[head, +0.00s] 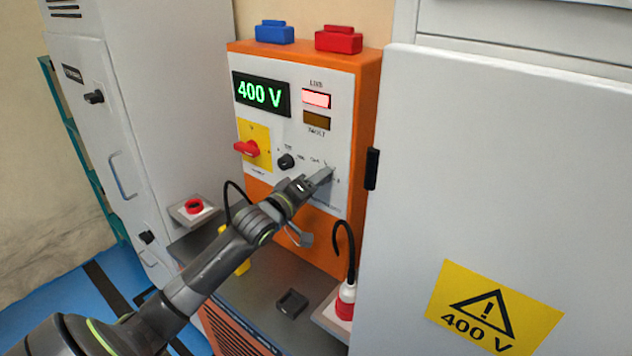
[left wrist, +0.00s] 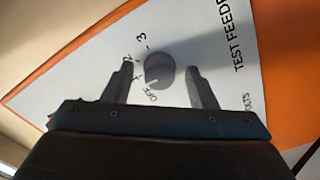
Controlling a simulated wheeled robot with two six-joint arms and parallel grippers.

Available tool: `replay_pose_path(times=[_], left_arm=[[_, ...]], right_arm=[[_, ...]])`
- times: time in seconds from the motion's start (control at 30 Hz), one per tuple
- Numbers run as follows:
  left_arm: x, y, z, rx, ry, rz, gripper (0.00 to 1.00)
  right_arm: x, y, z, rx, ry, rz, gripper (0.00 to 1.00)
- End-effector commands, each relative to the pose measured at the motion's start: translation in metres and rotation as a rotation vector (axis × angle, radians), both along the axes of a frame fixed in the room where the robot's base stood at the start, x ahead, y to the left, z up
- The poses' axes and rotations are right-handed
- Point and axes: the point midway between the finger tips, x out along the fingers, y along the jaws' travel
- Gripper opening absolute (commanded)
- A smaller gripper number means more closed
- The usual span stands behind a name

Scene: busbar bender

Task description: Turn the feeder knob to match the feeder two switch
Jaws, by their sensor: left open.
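The feeder knob (left wrist: 159,70) is a round dark knob on the white panel face, with OFF, 2 and 3 printed around it. Which mark it points to is not clear. My left gripper (left wrist: 161,80) is open, with one finger on each side of the knob; whether they touch it I cannot tell. In the head view my left gripper (head: 322,176) is at the lower right of the orange-framed panel (head: 340,120) and hides that knob. I cannot identify a feeder two switch for certain. My right gripper is not in view.
The panel has a green 400 V display (head: 261,93), a lit pinkish lamp (head: 316,98), a dark amber lamp (head: 316,120), a red rotary switch (head: 247,149) and another black knob (head: 286,161). A grey cabinet (head: 480,180) stands close on the right. A red-tipped cable plug (head: 345,300) is below.

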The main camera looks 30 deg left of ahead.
Motion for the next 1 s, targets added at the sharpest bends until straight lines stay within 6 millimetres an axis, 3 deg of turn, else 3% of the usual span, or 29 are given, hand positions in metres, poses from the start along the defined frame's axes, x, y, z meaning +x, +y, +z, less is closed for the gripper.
replay_pose_path(times=[0.3,0.63,1.0], left_arm=[[0.0022,-0.0002,0.0001,0.001,0.0,0.0,0.51],[0.0019,-0.0001,-0.0001,0.001,0.0,0.0,0.08],[0.002,0.0001,0.0001,0.068,-0.004,0.001,0.07]], right_arm=[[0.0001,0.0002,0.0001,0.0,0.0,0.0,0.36],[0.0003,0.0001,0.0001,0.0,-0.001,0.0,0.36],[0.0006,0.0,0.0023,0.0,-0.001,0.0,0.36]])
